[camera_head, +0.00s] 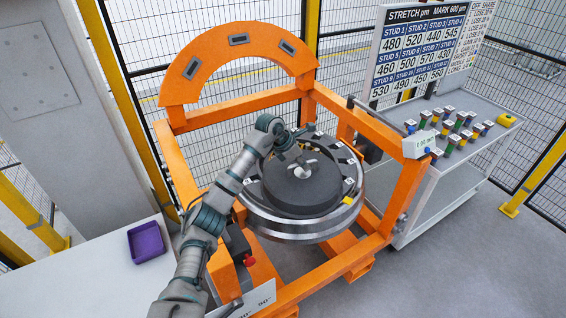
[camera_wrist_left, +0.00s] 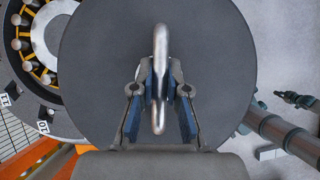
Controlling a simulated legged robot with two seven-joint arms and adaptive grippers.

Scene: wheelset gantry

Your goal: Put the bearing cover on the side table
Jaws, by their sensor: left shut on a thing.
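The bearing cover (camera_head: 302,195) is a dark grey round disc with a shiny metal handle (camera_wrist_left: 160,50) at its middle. My left gripper (camera_head: 297,163) is shut on that handle, and the fingers (camera_wrist_left: 160,92) grip it from both sides in the left wrist view. The cover is over the wheelset (camera_head: 290,232) inside the orange gantry. In the wrist view the bearing's rollers (camera_wrist_left: 22,45) show beside the cover's left edge, so it sits off to one side of them. How high it is above the bearing is hard to tell.
A white table (camera_head: 85,275) with a purple tray (camera_head: 146,243) stands at the left, mostly bare. The orange gantry frame (camera_head: 225,55) surrounds the wheelset. A grey bench (camera_head: 445,185) with several coloured pieces and a number board (camera_head: 420,50) stands at the right.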

